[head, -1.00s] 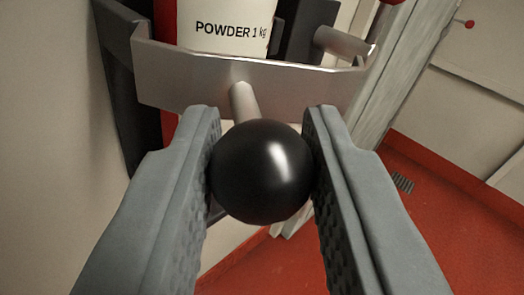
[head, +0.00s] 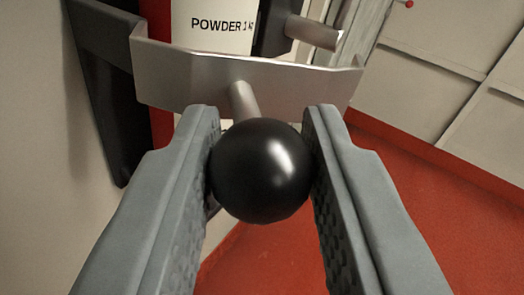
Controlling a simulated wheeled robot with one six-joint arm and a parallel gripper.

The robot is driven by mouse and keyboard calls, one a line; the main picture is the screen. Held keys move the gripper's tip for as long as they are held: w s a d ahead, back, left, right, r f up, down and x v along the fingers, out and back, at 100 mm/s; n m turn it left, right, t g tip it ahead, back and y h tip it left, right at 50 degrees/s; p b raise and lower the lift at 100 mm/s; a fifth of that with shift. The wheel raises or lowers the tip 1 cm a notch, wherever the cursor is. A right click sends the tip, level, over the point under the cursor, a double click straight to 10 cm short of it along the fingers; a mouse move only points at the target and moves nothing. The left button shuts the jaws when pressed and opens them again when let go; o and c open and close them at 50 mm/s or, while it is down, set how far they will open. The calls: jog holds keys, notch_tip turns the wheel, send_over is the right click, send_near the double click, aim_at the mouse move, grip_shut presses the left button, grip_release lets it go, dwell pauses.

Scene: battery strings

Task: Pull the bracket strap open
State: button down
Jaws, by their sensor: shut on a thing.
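The bracket strap (head: 200,78) is a bent grey metal band in the upper middle of the head view. It crosses in front of a red extinguisher with a white label (head: 212,28) reading "POWDER 1 kg". A short metal stem (head: 242,100) joins the strap to a round black knob (head: 262,170). My gripper (head: 262,165) is shut on the knob, one grey padded finger on each side. The strap's right end (head: 350,85) shows free, apart from the dark bracket (head: 100,80) on the wall. The extinguisher's lower part is mostly hidden behind strap, knob and fingers.
A metal peg (head: 312,32) sticks out from a dark block right of the extinguisher. The beige wall (head: 50,180) is close on the left. Pale panels (head: 460,70) stand at the right, and the red floor (head: 400,190) below is clear.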

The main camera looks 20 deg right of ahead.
jog(key=c, duration=1.2)
grip_release()
jog(key=shift+o, duration=0.2)
jog(key=shift+s, duration=0.1)
jog(key=s+a, duration=0.1)
jog(key=s, duration=1.6)
jog(key=shift+a, duration=0.4)
